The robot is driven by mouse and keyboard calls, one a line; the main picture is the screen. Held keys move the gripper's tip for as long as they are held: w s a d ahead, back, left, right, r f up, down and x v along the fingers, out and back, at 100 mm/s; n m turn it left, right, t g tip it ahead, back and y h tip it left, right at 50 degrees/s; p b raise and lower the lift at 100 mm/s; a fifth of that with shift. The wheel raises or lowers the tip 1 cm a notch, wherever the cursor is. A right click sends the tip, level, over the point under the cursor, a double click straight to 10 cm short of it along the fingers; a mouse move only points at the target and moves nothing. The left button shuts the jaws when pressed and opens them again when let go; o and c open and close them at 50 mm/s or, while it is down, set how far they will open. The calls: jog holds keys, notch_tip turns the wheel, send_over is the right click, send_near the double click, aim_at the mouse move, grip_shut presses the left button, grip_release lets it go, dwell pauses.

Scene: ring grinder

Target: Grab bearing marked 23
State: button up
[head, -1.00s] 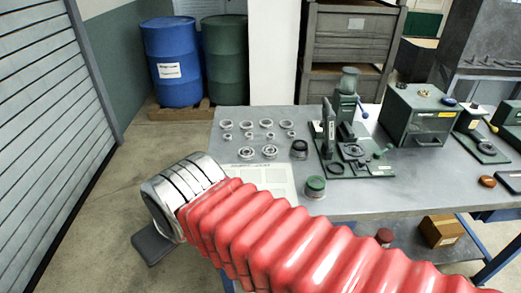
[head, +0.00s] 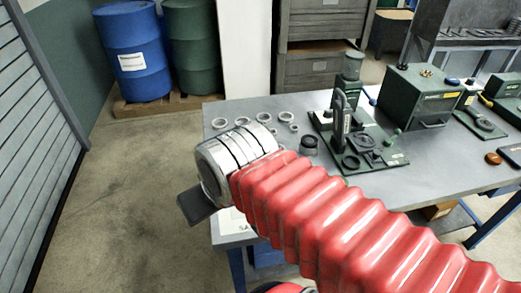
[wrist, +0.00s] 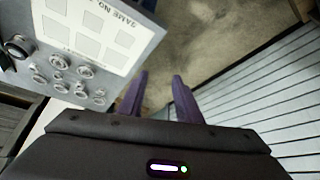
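Several metal bearings and rings stand in rows on the grey workbench (head: 225,108). In the head view a ring (head: 264,117) and a smaller one (head: 294,129) show behind my arm, which hides the nearer ones. In the wrist view they lie at the left, among them a bearing (wrist: 60,62) and another bearing (wrist: 85,71). No number can be read on them, so I cannot tell which is 23. My gripper (wrist: 160,76) is open and empty, with its two purple fingers apart. It points over the floor beside the bench, to the right of the bearings in the wrist view.
A printed sheet (wrist: 90,25) with pale squares lies on the bench. A green press (head: 352,120), a dark round piece (head: 310,145) and a green machine box (head: 418,95) stand right of the bearings. Blue (head: 128,50) and green (head: 192,45) drums stand behind. A shuttered wall (head: 35,140) is at left.

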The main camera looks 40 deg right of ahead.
jog(key=shift+w+d, duration=0.15)
jog(key=shift+w, duration=0.4)
